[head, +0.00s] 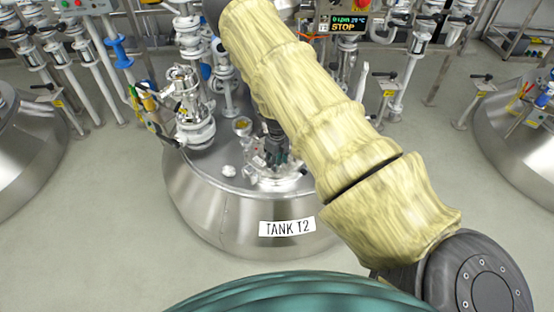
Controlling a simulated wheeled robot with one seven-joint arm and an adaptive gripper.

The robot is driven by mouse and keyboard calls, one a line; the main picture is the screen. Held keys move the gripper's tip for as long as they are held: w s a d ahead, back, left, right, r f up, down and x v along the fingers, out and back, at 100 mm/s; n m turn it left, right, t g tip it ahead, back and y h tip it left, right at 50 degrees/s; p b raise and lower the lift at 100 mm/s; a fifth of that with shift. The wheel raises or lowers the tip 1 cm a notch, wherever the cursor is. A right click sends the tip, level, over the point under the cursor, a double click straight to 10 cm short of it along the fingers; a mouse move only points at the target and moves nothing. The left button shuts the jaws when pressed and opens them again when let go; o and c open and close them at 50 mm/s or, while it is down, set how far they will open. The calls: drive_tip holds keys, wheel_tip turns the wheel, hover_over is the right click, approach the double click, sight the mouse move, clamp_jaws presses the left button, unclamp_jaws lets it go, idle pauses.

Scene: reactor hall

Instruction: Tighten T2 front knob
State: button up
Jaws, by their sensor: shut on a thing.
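Tank T2 is a shiny steel vessel (225,212) in the middle of the head view, with a white label (287,227) reading "TANK T2" on its front. My gripper (276,162) is dark and points down onto the fittings near the front of the tank's lid. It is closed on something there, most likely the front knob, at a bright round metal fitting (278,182). The knob itself is hidden by the fingers and too small to make out. My arm in its yellowish sleeve covers the right part of the lid.
Left of my gripper, a tall valve assembly (192,115) and a small white knob (229,171) stand on the lid. A display (348,24) reading "STOP" is behind. Other tanks (25,150) stand left and right (520,135). Grey floor (110,215) is open between them.

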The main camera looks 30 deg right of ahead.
drive_tip(key=shift+w+d+r+m, duration=0.15)
drive_tip(key=shift+w+r+m, duration=0.05)
drive_tip(key=shift+m, duration=0.5)
drive_tip(key=o, duration=1)
drive_tip(key=shift+s, duration=0.15)
drive_tip(key=shift+f, duration=0.1)
wheel_tip(320, 180, up, 12)
